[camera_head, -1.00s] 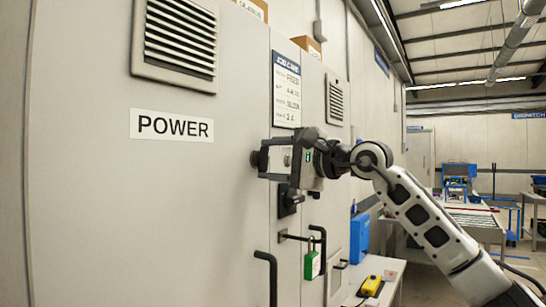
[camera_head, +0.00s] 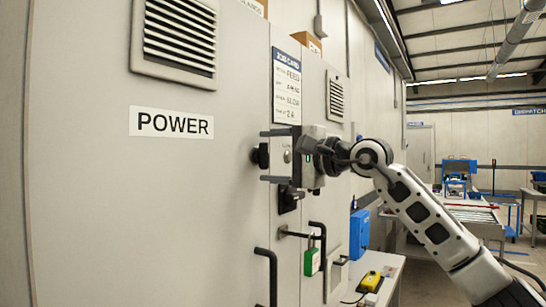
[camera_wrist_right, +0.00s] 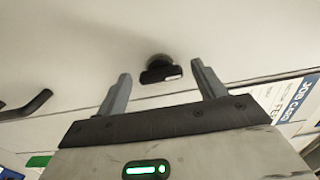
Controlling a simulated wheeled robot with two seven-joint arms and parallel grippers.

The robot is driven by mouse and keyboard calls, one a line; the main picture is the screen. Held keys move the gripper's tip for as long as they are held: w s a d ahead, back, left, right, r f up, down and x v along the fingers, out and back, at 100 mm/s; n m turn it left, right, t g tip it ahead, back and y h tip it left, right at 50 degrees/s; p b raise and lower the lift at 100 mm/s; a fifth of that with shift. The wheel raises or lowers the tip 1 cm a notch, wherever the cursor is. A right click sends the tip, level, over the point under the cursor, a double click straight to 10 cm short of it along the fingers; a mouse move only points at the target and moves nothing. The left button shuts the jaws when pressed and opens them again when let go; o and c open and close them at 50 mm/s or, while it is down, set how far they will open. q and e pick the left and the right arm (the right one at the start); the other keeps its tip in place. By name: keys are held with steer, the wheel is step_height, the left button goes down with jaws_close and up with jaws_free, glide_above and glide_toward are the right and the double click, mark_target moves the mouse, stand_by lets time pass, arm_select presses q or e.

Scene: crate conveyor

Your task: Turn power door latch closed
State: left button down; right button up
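The power door latch (camera_head: 261,156) is a small black turn knob on the grey cabinet door, right of the POWER label (camera_head: 171,124). In the right wrist view the latch (camera_wrist_right: 158,74) shows its bar lying across the picture, with a pale mark at its right end. My right gripper (camera_head: 265,156) is open. Its fingers stand above and below the latch in the head view. In the wrist view the latch is between and just beyond the fingertips, and I see no contact. My left gripper is out of view.
Black door handles (camera_head: 270,274) project below the latch. A green padlock (camera_head: 312,262) hangs from a hasp lower right. A black switch (camera_head: 288,199) sits below my right gripper, and a job card (camera_head: 286,88) is above.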

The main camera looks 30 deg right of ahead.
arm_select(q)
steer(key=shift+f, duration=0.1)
arm_select(e)
steer(key=shift+s, duration=0.1)
steer(key=shift+s+d+f, duration=0.1)
steer(key=shift+s+d, duration=0.1)
steer(key=shift+s, duration=0.1)
arm_select(q)
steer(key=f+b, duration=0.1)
steer(key=b, duration=0.2)
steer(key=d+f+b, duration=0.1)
steer(key=b, duration=0.2)
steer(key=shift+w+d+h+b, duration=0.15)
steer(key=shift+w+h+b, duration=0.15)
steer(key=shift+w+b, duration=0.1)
arm_select(e)
steer(key=v, duration=1.5)
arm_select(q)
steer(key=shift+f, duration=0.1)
